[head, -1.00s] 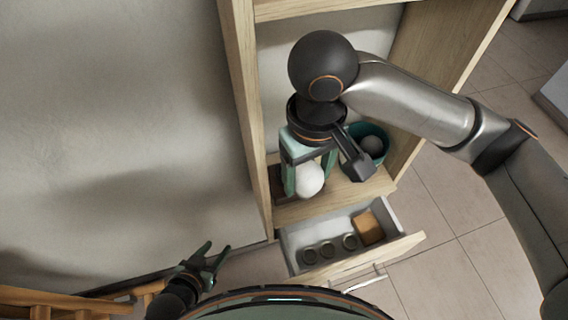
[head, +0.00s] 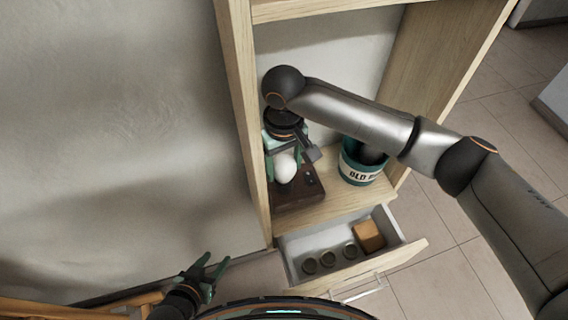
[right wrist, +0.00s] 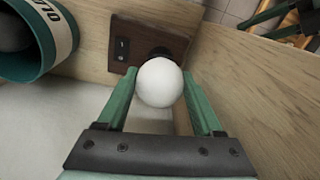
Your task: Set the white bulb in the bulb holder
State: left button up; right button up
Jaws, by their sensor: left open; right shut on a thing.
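My right gripper (head: 284,160) is shut on the round white bulb (head: 286,169), inside the cabinet. In the right wrist view the bulb (right wrist: 160,82) sits between the two green fingers. The bulb holder is a dark brown block (head: 312,190) on the cabinet shelf, below and beside the bulb. In the right wrist view the holder (right wrist: 130,50) shows a small switch plate and a dark round socket just beyond the bulb, partly hidden by it. I cannot tell whether bulb and socket touch. My left gripper (head: 207,270) is open and empty, low at the left.
A teal bucket (head: 358,172) with partly visible lettering stands on the shelf right of the holder; a greyish round thing (right wrist: 14,32) lies in it. The cabinet's left side panel (head: 245,120) is close to my right gripper. An open drawer (head: 412,254) below holds several small round items and an orange-brown block (head: 368,236).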

jog(key=shift+f, duration=0.2)
jog(key=o, duration=1.1)
jog(key=shift+f, duration=0.1)
notch_tip(320, 180, up, 8)
jog(key=shift+f, duration=0.1)
